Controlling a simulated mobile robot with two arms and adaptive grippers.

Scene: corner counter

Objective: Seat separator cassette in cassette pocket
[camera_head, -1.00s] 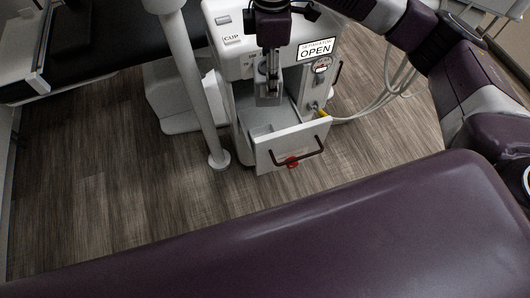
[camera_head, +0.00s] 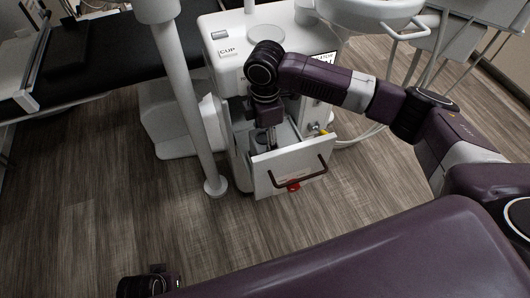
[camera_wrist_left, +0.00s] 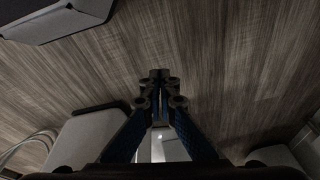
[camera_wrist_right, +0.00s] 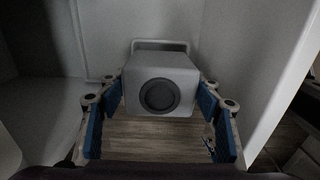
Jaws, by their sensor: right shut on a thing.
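The separator cassette (camera_wrist_right: 160,95) is a pale grey block with a dark round port and a loop handle behind it, seen in the right wrist view. My right gripper (camera_wrist_right: 161,88) has its blue-padded fingers on both sides of it and is shut on it. In the head view the right gripper (camera_head: 270,139) points down into the open white drawer (camera_head: 292,171) of the cabinet; the cassette is hidden there. I cannot make out the cassette pocket or whether the cassette touches it. My left gripper (camera_wrist_left: 159,80) is shut and empty over the floor, at the bottom edge of the head view.
White walls stand close around the cassette in the right wrist view. A white post (camera_head: 190,100) stands left of the cabinet (camera_head: 228,65). A yellow-tipped fitting (camera_head: 322,131) and hoses are right of the drawer. The wooden floor (camera_head: 100,200) is clear at left.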

